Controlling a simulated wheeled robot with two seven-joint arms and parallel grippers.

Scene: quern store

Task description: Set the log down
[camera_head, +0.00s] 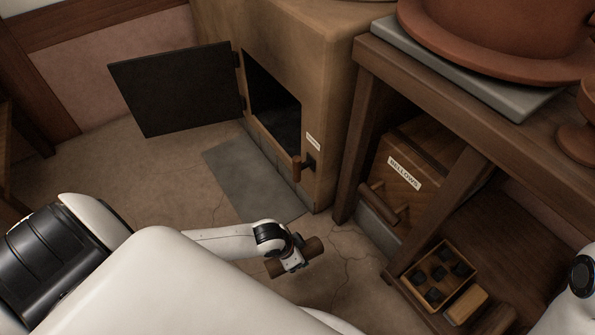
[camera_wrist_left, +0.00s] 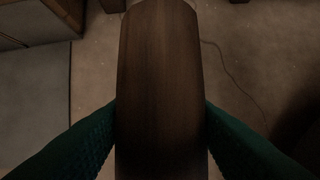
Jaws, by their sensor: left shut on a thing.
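My left gripper (camera_head: 292,262) is shut on a short brown log (camera_head: 312,248) and holds it over the floor, in front of the stove-like box. In the left wrist view the log (camera_wrist_left: 160,70) runs up the middle of the picture, with a green finger pad (camera_wrist_left: 160,128) pressed on each side. Floor shows around its far end; the exact height above the floor I cannot tell. At the right edge of the head view part of my right arm shows, but its gripper is out of view.
The tan stove-like box (camera_head: 325,100) has its dark door (camera_head: 175,88) swung open to the left. A grey slab (camera_head: 250,180) lies before the opening. A wooden table (camera_head: 450,95) stands at right, with a box labelled bellows (camera_head: 420,165) and a tray of black lumps (camera_head: 470,290) below.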

